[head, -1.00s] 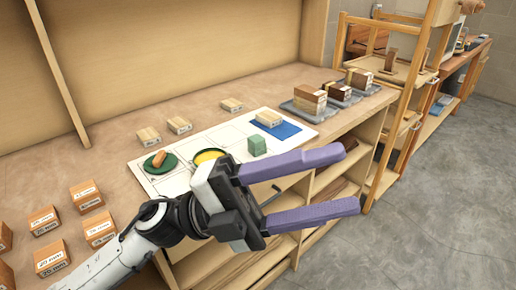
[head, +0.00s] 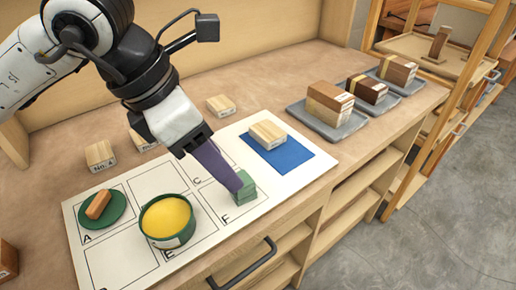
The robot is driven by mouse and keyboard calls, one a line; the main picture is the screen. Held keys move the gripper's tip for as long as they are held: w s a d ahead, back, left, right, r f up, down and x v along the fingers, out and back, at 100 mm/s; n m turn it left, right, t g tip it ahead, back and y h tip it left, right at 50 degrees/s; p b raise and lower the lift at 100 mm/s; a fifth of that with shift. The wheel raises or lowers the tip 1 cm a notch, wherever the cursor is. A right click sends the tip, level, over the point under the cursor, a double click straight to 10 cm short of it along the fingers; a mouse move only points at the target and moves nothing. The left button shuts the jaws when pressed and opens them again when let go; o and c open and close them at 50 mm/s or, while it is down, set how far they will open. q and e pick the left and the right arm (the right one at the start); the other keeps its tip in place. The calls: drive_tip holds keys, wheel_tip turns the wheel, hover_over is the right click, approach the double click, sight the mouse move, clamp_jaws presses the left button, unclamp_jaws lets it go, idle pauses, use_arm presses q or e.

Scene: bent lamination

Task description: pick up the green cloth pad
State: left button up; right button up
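The green cloth pad (head: 247,190) is a small block-shaped piece standing on cell F of the white lettered sheet (head: 116,257). My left gripper (head: 236,186) points down at it from the upper left, with its purple finger tip against or just in front of the pad's left side. The fingers line up in this view, so only one shows clearly and the gap between them is hidden. I cannot tell whether they touch the pad. My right gripper is not in view.
A yellow-filled green tin (head: 167,220) stands left of the pad at E. A green disc (head: 116,213) bears a wooden block (head: 98,204) at A. A blue sheet (head: 290,158) with a pale block (head: 267,134) lies right. Grey trays (head: 331,129) with blocks are farther right.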

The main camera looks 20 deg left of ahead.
sight(248, 194)
use_arm(q)
drive_tip(key=f, duration=0.1)
drive_tip(key=w+f, duration=0.1)
drive_tip(key=f, duration=0.1)
drive_tip(key=shift+w+d+f+y, duration=0.15)
drive_tip(key=shift+w+y, duration=0.1)
drive_tip(key=shift+y, duration=0.05)
drive_tip(key=shift+w+d+f, duration=0.1)
drive_tip(key=shift+f, duration=0.2)
drive_tip(key=x, duration=0.5)
drive_tip(key=shift+w+d+r+p, duration=0.2)
drive_tip(key=shift+w+d+p, duration=0.05)
drive_tip(key=shift+w+p, duration=0.1)
drive_tip(key=shift+f, duration=0.25)
drive_tip(key=c, duration=1.1)
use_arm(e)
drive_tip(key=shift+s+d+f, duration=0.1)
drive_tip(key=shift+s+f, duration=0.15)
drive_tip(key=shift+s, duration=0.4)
